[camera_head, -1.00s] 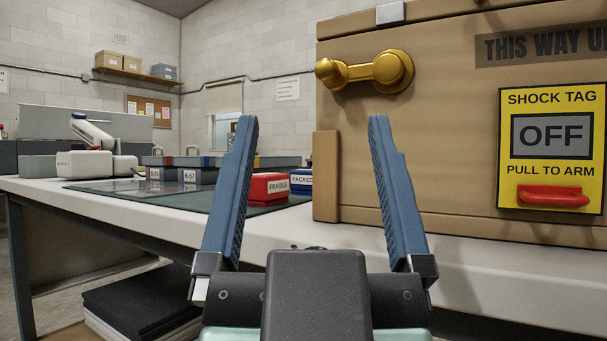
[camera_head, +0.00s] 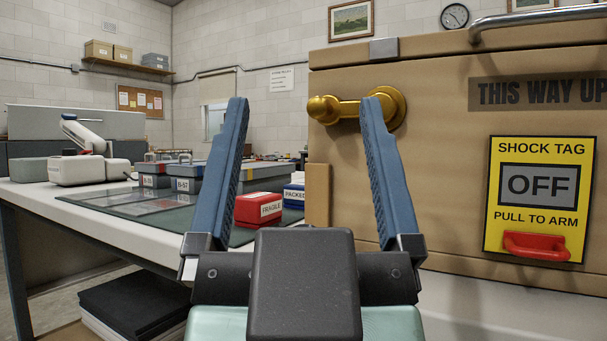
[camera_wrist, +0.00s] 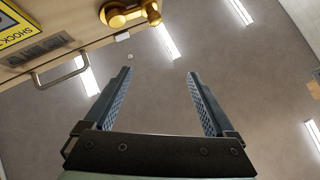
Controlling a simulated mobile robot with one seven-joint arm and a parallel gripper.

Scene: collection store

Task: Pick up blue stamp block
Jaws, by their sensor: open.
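The blue stamp block (camera_head: 294,194), with a white label reading "PACKED", stands on the table just left of the tan crate. The crate's edge and my gripper's surroundings leave only part of it in sight. A red block (camera_head: 259,208) labelled "FRAGILE" stands in front of it to the left. My gripper (camera_head: 304,110) is open and empty, its blue fingers pointing up. In the head view the red and blue blocks appear between the fingers, farther back. In the wrist view my gripper (camera_wrist: 160,75) is open beneath the ceiling, and neither block shows.
The tan crate (camera_head: 400,215) fills the right side, with a brass latch (camera_head: 385,108) and a yellow shock tag (camera_head: 540,160) reading "OFF". Grey boxes (camera_head: 188,184), a dark green mat (camera_head: 190,216) and a white desk device (camera_head: 85,168) occupy the table at left.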

